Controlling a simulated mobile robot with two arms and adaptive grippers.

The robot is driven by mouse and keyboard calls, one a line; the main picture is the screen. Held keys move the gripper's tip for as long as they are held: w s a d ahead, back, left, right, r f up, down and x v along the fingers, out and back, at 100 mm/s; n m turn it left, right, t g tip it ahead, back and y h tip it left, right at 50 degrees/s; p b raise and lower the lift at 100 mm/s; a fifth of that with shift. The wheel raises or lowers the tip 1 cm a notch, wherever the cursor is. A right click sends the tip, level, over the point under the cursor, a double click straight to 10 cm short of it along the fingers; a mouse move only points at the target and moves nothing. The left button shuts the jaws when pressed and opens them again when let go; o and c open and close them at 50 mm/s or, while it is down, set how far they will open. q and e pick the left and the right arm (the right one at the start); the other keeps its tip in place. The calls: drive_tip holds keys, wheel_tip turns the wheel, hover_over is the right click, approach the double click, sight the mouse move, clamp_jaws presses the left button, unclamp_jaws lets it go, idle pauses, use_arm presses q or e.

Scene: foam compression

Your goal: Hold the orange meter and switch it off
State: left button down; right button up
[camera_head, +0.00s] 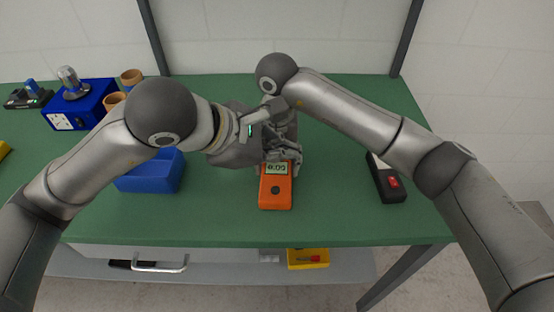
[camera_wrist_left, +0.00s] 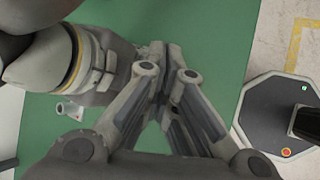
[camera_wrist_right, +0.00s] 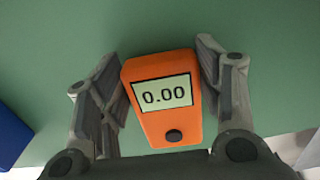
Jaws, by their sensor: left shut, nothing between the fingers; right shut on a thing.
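The orange meter (camera_head: 276,192) lies near the middle of the green table in the head view, its round dark button towards the front edge. In the right wrist view the meter (camera_wrist_right: 160,120) shows 0.00 on its display, with the dark button (camera_wrist_right: 174,135) below it. My right gripper (camera_wrist_right: 160,62) is shut on the meter, one finger along each side. My left gripper (camera_wrist_left: 162,60) is shut and empty. In the head view it is close to the right gripper, above the meter's far end; the overlapping hands hide its fingertips there. Contact between the hands cannot be told.
The green table (camera_head: 335,215) is clear in front of and beside the meter. A black device with a red switch (camera_head: 388,182) lies to the right. A blue bin (camera_head: 152,178) stands left, partly behind my left arm. A blue box (camera_head: 62,118) and brown cups (camera_head: 131,77) are further back.

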sight(278, 194)
use_arm(q)
drive_tip(key=shift+m, duration=0.5)
drive_tip(key=shift+w+f, duration=0.1)
drive_tip(key=shift+f, duration=4.15)
drive_tip(key=shift+f, duration=0.1)
drive_tip(key=shift+f, duration=0.3)
drive_tip(key=shift+f, duration=0.15)
drive_tip(key=shift+r, duration=0.6)
